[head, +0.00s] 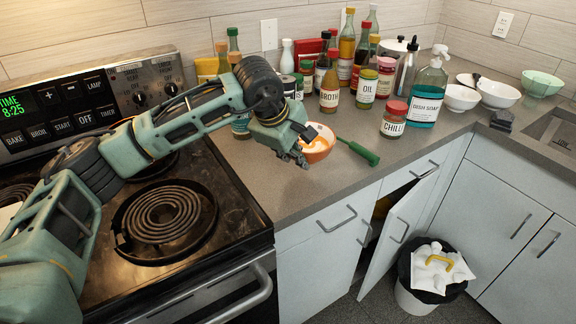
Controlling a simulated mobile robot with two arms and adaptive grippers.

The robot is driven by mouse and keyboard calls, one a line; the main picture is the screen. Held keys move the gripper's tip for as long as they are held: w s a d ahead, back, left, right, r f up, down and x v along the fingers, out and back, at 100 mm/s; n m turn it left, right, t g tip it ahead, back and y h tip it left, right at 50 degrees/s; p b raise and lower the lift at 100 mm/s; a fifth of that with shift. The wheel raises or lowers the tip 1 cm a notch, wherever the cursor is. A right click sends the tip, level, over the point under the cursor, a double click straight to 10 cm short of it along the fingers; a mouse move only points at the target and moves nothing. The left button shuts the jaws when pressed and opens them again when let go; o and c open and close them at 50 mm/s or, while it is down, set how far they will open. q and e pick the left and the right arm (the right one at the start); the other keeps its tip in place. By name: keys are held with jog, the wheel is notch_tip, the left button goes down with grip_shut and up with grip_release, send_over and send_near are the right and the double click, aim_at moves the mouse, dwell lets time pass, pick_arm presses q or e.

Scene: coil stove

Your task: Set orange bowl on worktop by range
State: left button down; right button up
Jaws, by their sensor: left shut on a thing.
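The orange bowl (321,149) is in the head view, over the grey worktop (284,198) to the right of the range (232,192). My left gripper (303,152) reaches in from the left and is shut on the bowl's near left side. The gripper hides part of the bowl's left rim. The bowl looks slightly tilted, and I cannot tell whether its base touches the worktop. My right gripper is not in view.
A green-handled utensil (360,152) is just right of the bowl. A chili jar (394,119), an oil jar (367,88) and several bottles stand behind. A dish soap bottle (427,95) and bowls are farther right. The worktop's front left is clear. A cabinet door (398,238) is open below.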

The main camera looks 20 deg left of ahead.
pick_arm(q)
jog(key=shift+w+a+f, duration=0.2)
jog(key=shift+a+f, duration=0.3)
jog(key=shift+a, duration=0.35)
jog(key=shift+a+f, duration=0.1)
jog(key=shift+f, duration=0.1)
notch_tip(320, 180, down, 4)
jog(key=shift+r+p, duration=0.15)
jog(key=shift+p, duration=0.5)
jog(key=c, duration=1.9)
grip_release()
